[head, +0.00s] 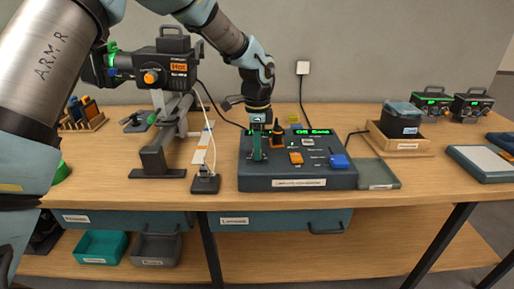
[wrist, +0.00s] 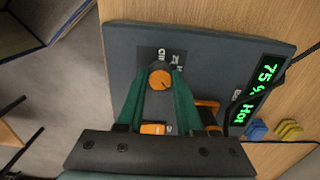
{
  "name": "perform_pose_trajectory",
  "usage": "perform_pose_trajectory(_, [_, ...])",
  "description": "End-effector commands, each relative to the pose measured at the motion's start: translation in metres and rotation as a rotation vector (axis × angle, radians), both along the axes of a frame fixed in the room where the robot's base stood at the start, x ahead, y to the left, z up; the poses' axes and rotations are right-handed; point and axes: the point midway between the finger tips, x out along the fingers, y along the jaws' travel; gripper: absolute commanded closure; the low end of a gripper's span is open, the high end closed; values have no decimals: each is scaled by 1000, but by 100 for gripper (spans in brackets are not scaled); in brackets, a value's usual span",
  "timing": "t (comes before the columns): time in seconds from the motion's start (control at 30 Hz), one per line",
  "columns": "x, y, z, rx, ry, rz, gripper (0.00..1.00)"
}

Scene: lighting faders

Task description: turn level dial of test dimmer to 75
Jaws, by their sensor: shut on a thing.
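The test dimmer is a dark grey console (head: 300,183) in the middle of the table; it also shows in the wrist view (wrist: 215,45). Its level dial is a round orange knob (wrist: 160,80) near one edge, with a dark pointer mark and small white markings beside it. My gripper (wrist: 160,84) points down at the console with its green fingers shut on the dial, one on each side. In the head view my gripper (head: 257,156) hides the dial. The green display (wrist: 260,90) reads "75 % Hot" in the wrist view; the head view shows it partly covered.
A black lamp (head: 165,70) on a stand is at left. A wooden tray (head: 400,145) holds a dark container at right.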

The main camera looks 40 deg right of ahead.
Motion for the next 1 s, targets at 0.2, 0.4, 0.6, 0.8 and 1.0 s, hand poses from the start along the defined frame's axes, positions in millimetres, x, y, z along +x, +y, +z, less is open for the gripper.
perform_pose_trajectory(0.2, [0, 0, 1, -2, -1, 1, 61])
perform_pose_trajectory(0.4, [0, 0, 0, -1, -1, 2, 39])
perform_pose_trajectory(0.6, [0, 0, 0, 0, 0, 2, 35])
perform_pose_trajectory(0.8, [1, -1, 7, -2, -1, 2, 35])
perform_pose_trajectory(1.0, [1, -1, 41, -5, -4, 3, 35])
